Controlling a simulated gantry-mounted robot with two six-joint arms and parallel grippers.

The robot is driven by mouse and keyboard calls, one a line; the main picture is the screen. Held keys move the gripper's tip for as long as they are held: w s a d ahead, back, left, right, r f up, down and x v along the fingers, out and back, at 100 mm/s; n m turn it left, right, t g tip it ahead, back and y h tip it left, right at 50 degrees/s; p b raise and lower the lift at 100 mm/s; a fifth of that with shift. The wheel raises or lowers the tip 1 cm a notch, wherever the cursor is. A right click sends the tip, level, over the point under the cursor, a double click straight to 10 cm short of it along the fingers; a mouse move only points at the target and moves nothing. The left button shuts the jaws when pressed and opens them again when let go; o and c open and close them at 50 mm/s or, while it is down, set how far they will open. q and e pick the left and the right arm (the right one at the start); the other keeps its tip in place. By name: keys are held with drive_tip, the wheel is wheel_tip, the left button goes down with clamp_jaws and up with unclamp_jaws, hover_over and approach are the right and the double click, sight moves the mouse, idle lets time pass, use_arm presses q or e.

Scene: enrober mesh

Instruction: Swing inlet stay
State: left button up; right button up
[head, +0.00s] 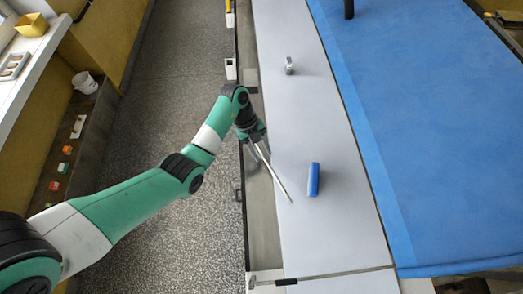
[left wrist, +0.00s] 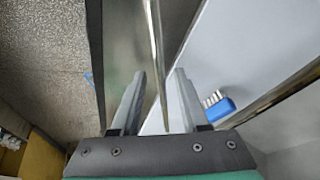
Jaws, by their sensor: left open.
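A thin metal rod (head: 276,177), which looks like the inlet stay, slants from my left gripper down to the right over the left edge of the pale panel (head: 310,120). In the left wrist view the rod (left wrist: 156,60) runs between the two fingers. My left gripper (head: 258,152) is open, and gaps show on both sides of the rod (left wrist: 158,85). I cannot tell how deep the rod sits between the fingers. The rod's upper end is hidden by the gripper in the head view. My right gripper is not in view.
A blue brush (head: 314,180) with pale bristles lies on the panel, right of the rod. A small silver object (head: 289,66) stands farther back. A dark bar (head: 330,275) crosses the panel's near end. A blue surface (head: 430,130) lies right; speckled floor (head: 185,130) lies left.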

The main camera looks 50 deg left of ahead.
use_arm(q)
drive_tip(key=shift+c, duration=0.3)
clamp_jaws()
idle(1.2)
